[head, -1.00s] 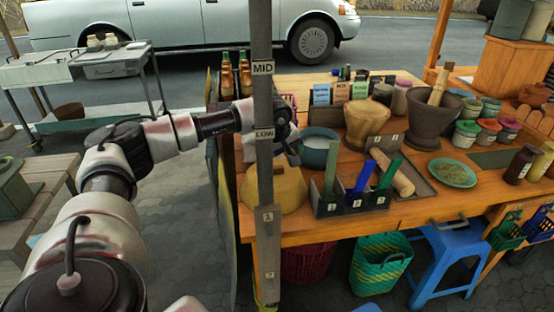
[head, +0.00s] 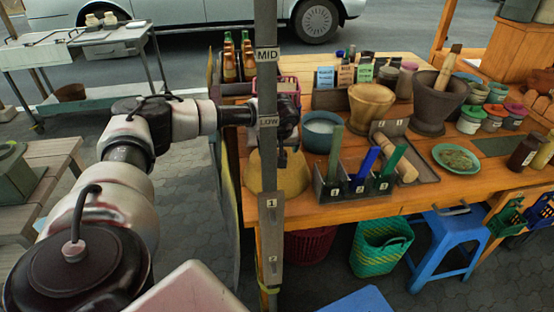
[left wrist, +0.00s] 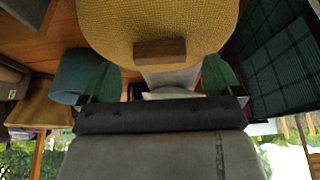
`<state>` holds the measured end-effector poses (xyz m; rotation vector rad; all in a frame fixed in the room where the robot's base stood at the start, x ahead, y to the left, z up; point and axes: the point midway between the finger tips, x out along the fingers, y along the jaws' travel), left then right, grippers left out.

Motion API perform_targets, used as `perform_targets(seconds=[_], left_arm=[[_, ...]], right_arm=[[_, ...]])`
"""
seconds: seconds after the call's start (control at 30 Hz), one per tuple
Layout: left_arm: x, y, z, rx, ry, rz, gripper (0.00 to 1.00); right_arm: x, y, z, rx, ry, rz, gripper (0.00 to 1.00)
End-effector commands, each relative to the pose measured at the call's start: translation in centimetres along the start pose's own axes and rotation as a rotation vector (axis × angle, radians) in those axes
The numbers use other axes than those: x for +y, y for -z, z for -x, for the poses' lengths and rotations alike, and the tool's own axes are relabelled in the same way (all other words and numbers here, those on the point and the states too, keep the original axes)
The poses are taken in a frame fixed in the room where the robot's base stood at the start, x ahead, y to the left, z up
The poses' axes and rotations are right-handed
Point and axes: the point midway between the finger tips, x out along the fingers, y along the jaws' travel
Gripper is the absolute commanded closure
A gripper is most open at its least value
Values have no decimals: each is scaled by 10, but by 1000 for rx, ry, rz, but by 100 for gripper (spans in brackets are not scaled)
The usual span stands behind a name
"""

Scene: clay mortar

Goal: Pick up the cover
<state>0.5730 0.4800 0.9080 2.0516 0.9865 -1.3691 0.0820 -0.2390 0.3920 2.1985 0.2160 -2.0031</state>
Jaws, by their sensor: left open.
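The cover (head: 296,178) is a yellow-tan woven dome on the left end of the wooden table, partly hidden behind a grey post. In the left wrist view the cover (left wrist: 150,18) fills the top middle, with its brown wooden handle (left wrist: 160,51) facing me. My left gripper (head: 283,158) is above the cover in the head view. It is open; in the left wrist view its two green fingers (left wrist: 160,72) stand apart, left and right of the handle's line, with the handle just ahead of them. I see no contact. My right gripper is not in view.
The grey labelled post (head: 268,90) stands in front of my left arm. Right of the cover are a blue-grey bowl (head: 322,133), a divided holder with colored sticks (head: 358,190), a wooden pot (head: 371,105) and a mortar (head: 436,105). Bottles (head: 229,62) stand behind.

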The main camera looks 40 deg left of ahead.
Motion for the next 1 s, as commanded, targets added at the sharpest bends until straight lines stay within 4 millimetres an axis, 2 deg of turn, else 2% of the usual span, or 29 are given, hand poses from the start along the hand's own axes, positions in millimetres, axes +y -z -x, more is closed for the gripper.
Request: perform_targets(seconds=[0.13,0.4,0.87,1.0], left_arm=[[0,-1,-16,-2,2,0,6],[0,-1,-18,-1,0,0,8],[0,-1,-18,-1,0,1,78],[0,0,-18,-1,-1,2,78]], right_arm=[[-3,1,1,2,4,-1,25],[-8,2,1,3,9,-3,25],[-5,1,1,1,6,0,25],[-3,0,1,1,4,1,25]])
